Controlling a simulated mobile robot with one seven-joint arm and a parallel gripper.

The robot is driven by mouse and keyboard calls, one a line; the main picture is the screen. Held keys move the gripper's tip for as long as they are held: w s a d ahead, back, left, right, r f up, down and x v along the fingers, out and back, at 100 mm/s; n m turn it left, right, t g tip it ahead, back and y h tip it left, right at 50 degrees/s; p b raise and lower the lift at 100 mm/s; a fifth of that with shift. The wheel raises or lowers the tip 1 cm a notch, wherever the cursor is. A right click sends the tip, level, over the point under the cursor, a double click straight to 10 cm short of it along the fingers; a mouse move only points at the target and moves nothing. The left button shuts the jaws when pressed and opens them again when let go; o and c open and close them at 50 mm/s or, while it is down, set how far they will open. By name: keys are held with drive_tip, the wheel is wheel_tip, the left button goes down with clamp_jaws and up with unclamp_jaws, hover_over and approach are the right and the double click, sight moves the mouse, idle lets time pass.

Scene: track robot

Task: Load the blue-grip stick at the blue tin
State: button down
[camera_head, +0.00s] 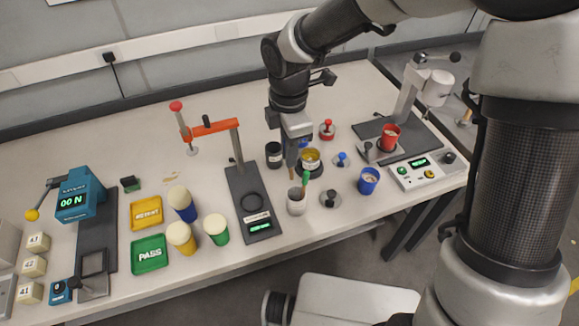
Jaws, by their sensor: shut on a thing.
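My gripper (292,141) is shut on an upright stick (292,160), whose tan shaft hangs below the fingers. Its grip is hidden in the jaws, so I cannot see the grip colour. The shaft's lower end is close to the white holder cup (297,206); I cannot tell whether it is inside or just behind. A green-grip stick (305,179) stands in that cup. A small patch of the blue tin (304,143) seems to show right behind the gripper, mostly hidden. A tin with yellow contents (311,160) stands right of the stick, and a black tin (273,154) stands left.
Several capped cups and two trays are further left.

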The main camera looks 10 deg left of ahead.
drive_tip(key=w+t+y+p, duration=0.1)
drive_tip(key=w+t+p, duration=0.2)
drive_tip(key=w, duration=1.8)
wheel_tip(320, 180, down, 7)
drive_tip(key=b, duration=0.3)
drive_tip(key=shift+s+a+r+b, duration=0.15)
drive_tip(key=shift+a+r+b, duration=0.05)
drive_tip(key=shift+a+b, duration=0.1)
drive_tip(key=shift+f+b, duration=0.35)
drive_tip(key=shift+f, duration=0.2)
idle(0.6)
wheel_tip(320, 180, up, 7)
drive_tip(key=p, duration=0.4)
drive_tip(key=shift+p, duration=0.4)
idle(0.4)
